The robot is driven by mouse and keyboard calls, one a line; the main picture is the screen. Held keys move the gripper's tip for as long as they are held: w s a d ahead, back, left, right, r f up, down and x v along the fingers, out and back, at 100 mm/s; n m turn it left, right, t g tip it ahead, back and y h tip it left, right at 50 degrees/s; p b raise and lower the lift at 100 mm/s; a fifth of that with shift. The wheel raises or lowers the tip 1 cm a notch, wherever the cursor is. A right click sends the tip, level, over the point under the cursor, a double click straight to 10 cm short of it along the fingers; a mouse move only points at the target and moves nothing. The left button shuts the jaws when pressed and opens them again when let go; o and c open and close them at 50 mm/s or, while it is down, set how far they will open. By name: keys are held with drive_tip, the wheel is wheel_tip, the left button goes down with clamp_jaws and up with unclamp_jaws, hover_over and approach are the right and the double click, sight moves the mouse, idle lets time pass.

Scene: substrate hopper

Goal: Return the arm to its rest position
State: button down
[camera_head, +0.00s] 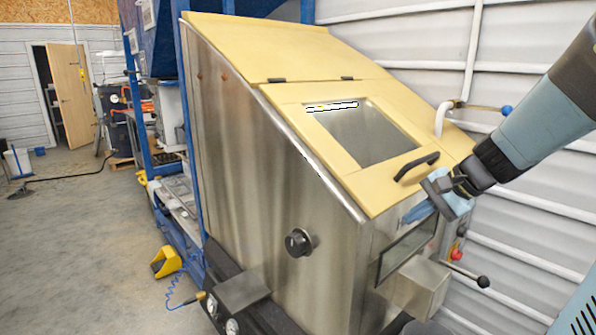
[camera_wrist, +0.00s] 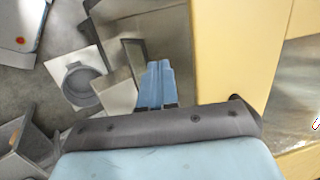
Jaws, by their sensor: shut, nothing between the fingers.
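My gripper (camera_head: 421,211) is at the right in the head view, at the end of my blue-grey arm. It is in front of the hopper's upper front edge, just below the black lid handle (camera_head: 416,166). In the wrist view its blue fingers (camera_wrist: 157,85) are together, with nothing between them. The steel hopper (camera_head: 240,130) with its yellow lid (camera_head: 300,95) fills the middle of the head view. The yellow lid edge (camera_wrist: 230,50) also shows beside the fingers in the wrist view. Whether the gripper touches the hopper, I cannot tell.
A lever with a black knob (camera_head: 483,281) sticks out at the hopper's lower right. A black knob (camera_head: 299,242) is on its side. A white pipe with a blue handle (camera_head: 506,110) is near my arm. The floor at the left (camera_head: 70,250) is largely clear.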

drive_tip(key=s+r+n+h, duration=0.2)
drive_tip(key=s+n+h, duration=0.1)
drive_tip(key=s, duration=0.4)
drive_tip(key=s+a+r+n+h, duration=0.1)
drive_tip(key=s+r+n+h, duration=0.1)
drive_tip(key=s+n, duration=0.4)
drive_tip(key=shift+s+a+r+n+t+h, duration=0.2)
drive_tip(key=shift+s+r+n+t+h, duration=0.15)
drive_tip(key=shift+h, duration=0.35)
idle(0.6)
